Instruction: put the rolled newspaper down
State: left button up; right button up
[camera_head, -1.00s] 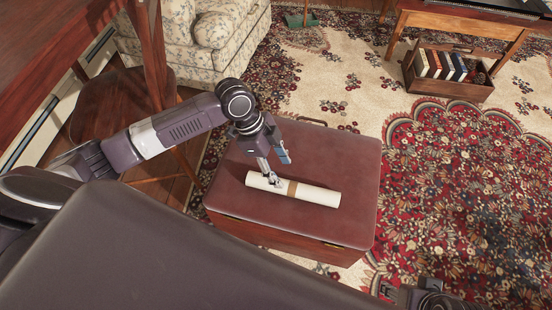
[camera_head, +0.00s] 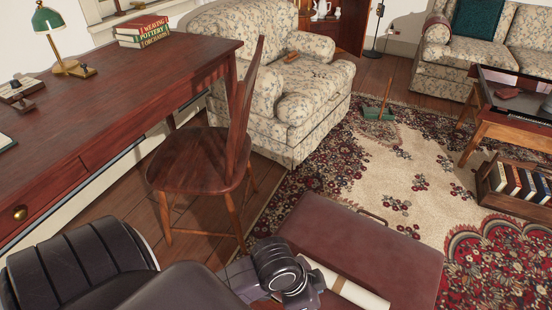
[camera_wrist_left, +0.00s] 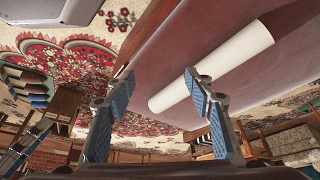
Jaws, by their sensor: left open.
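The rolled newspaper (camera_head: 346,286) is a cream-white roll lying on the reddish-brown padded top of a trunk-like box (camera_head: 375,238). My left arm partly covers it in the head view, where the left fingers are hidden. In the left wrist view the newspaper (camera_wrist_left: 225,62) shows as a plain pale tube on the brown top. My left gripper (camera_wrist_left: 157,82) is open, its blue-padded fingers wide apart with nothing between them. One finger overlaps the newspaper's near end in that view; I cannot tell whether they touch. My right gripper is not in view.
A wooden chair (camera_head: 205,160) and a desk (camera_head: 120,95) stand to the left. A floral armchair (camera_head: 290,75) is behind the box. A book crate (camera_head: 500,200) stands at the right. Patterned carpet (camera_head: 400,185) lies open behind the box.

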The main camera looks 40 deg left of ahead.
pick_arm(q)
jog(key=s+a+n+y, duration=0.3)
jog(key=s+a+n, duration=0.3)
jog(key=s+a, duration=0.1)
jog(key=shift+a, duration=0.4)
jog(key=shift+w, duration=0.1)
